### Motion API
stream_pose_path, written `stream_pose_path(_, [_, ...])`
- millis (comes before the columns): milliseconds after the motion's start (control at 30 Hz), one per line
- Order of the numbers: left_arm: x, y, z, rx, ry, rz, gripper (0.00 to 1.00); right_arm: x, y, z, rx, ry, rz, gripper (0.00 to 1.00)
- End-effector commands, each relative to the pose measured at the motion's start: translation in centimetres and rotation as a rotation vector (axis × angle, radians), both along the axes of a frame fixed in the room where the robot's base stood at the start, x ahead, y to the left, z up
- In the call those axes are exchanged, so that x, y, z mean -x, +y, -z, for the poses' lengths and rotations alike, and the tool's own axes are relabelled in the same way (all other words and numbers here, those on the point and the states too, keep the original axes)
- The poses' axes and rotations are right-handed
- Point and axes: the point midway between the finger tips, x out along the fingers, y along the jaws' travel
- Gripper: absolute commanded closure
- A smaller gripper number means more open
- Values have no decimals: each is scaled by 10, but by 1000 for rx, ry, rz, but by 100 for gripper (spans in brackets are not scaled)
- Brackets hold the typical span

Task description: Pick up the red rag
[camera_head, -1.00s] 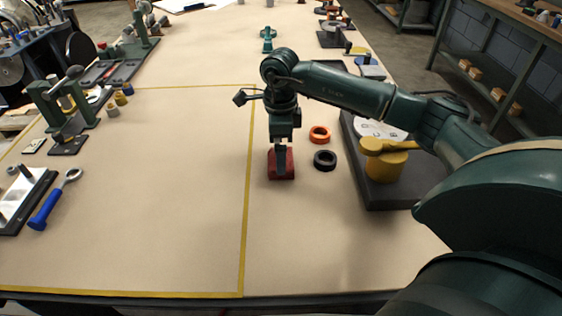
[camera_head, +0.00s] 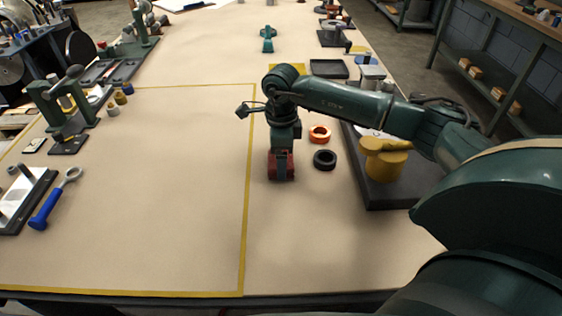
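The red rag (camera_head: 271,170) is a small dark red folded block on the beige table, just right of the yellow tape line. My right gripper (camera_head: 281,170) points straight down at the rag, its near finger covering the middle of the rag's front side. The far finger is hidden, so I cannot tell whether the fingers are apart or closed on it. The rag appears to rest on the table. My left gripper is not in view.
An orange ring (camera_head: 320,133) and a black ring (camera_head: 325,160) lie right of the rag. A dark plate (camera_head: 392,197) bears a yellow mallet-like piece (camera_head: 385,158). A blue-handled tool (camera_head: 46,208) lies at left. The taped area (camera_head: 150,200) is mostly clear.

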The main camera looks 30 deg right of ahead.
Motion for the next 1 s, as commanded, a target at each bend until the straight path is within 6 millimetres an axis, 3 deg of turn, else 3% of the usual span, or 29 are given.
stream_pose_path(367, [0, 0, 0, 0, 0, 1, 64, -1, 0, -8, 0, -4, 0, 46])
stream_pose_path(800, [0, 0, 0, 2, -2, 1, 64, -1, 0, -87, 0, -4, 0, 46])
stream_pose_path(1000, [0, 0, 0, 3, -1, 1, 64, 0, 0, -100, 0, 0, 0, 46])
